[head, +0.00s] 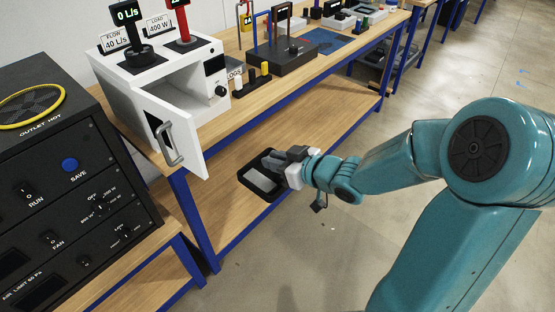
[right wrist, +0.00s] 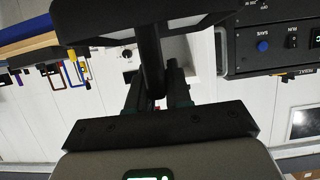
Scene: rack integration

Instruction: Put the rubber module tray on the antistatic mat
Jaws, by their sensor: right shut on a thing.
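The black module tray (head: 256,191) is held out in the air in front of the bench, tilted, with grey shapes showing inside its rim. My right gripper (head: 280,164) is shut on the tray at its right side. In the right wrist view, a dark part of the tray (right wrist: 120,18) fills the top, in front of the fingers (right wrist: 152,88). A dark blue mat (head: 328,40), probably the antistatic mat, lies flat on the bench top farther back, well apart from the tray. My left gripper is not in view.
A white cabinet (head: 140,85) stands on the bench with its door (head: 180,135) swung open toward the front. A black device (head: 283,57) stands beside the mat. A black control unit (head: 75,190) is at the left. The bench's lower shelf (head: 225,165) looks clear.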

